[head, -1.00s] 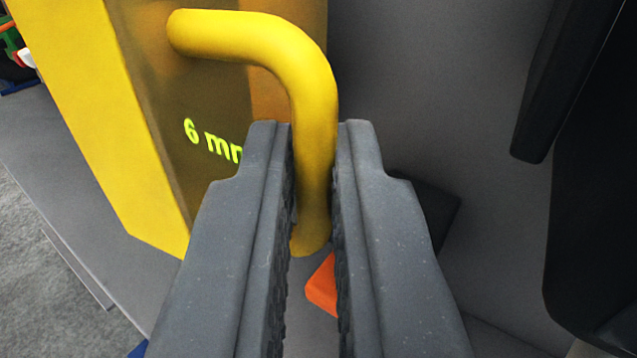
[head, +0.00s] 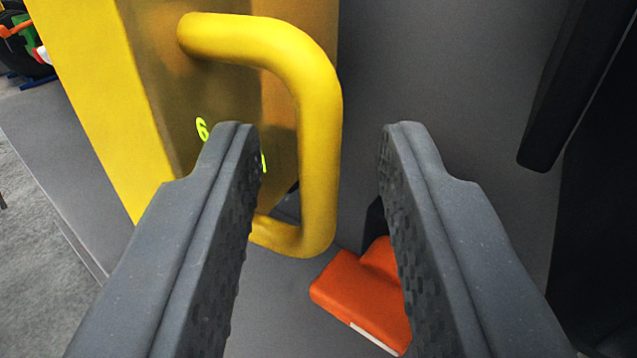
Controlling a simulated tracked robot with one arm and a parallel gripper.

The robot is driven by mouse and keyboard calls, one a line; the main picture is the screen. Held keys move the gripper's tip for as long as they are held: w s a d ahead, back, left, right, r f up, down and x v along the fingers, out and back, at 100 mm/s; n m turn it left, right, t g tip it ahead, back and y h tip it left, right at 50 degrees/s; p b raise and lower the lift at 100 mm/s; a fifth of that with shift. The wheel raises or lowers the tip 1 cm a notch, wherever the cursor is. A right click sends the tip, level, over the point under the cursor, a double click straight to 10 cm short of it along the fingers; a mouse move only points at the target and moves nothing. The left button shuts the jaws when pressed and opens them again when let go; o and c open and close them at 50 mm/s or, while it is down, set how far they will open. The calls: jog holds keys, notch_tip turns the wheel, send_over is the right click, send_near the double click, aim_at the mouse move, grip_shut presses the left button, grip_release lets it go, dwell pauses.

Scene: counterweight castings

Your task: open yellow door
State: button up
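The yellow door (head: 95,90) stands at the left, with its edge and a shaded brownish-gold face showing. A thick yellow bar handle (head: 322,130) curves out from that face and bends back to it lower down. Green lettering on the face is partly hidden behind my left finger. My gripper (head: 318,130) is open, its two dark grey fingers spread on either side of the handle. The handle's upright part lies between the fingertips in the picture, with a clear gap to the right finger. The left finger overlaps the lower end of the handle in view.
An orange object (head: 362,295) with a pale edge lies on the grey surface below the handle, partly behind my right finger. A dark grey panel (head: 440,80) fills the background. Black parts (head: 575,110) stand at the right. Orange and green items (head: 22,40) show at the far left.

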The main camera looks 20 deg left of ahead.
jog(key=b+v, duration=0.4)
jog(key=v, duration=1)
jog(key=shift+a, duration=0.15)
jog(key=s+a+f+m+h+b, duration=0.1)
jog(key=s+a+f+h+b, duration=0.25)
jog(key=a+b, duration=0.5)
jog(key=w+a+f+m+h+b, duration=0.2)
jog(key=a+f, duration=0.1)
jog(key=f, duration=0.4)
jog(key=w+a+f+m+g+h+b, duration=0.1)
jog(key=w+a+f+h+b, duration=0.1)
jog(key=a+f, duration=0.2)
notch_tip(320, 180, down, 3)
jog(key=shift+f+m, duration=0.2)
jog(key=shift+m, duration=0.2)
jog(key=shift+a, duration=0.2)
